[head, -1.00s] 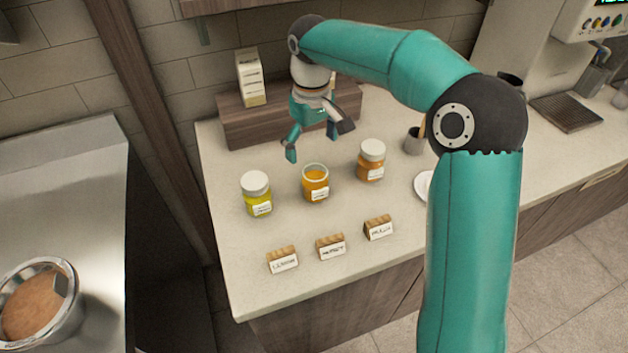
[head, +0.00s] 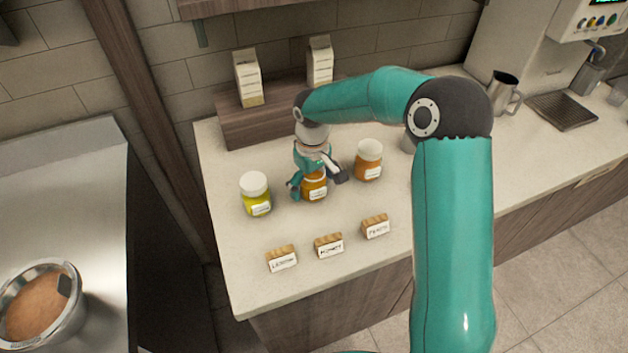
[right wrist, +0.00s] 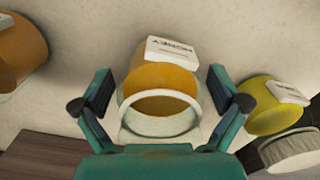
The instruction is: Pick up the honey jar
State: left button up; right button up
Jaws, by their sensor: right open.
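The honey jar (head: 315,188) is a lidless glass jar with orange-amber contents and a white label, standing upright on the counter between two lidded jars. In the right wrist view the jar (right wrist: 160,80) shows its open rim and a label reading HONEY. My right gripper (head: 318,180) is open and lowered over the jar, its upper part hidden behind the gripper in the head view. In the right wrist view the fingers of this gripper (right wrist: 160,95) stand on either side of the jar, with gaps between. My left gripper is not in view.
A yellow-green jar with a white lid (head: 256,194) stands left, an orange jar with a white lid (head: 368,160) right. Several labelled wooden card holders, including the middle one (head: 329,246), stand in front. Cartons (head: 320,62) stand on a wooden riser (head: 240,127) behind.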

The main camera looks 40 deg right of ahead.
jog(key=c, duration=1.5)
jog(key=shift+r, duration=0.15)
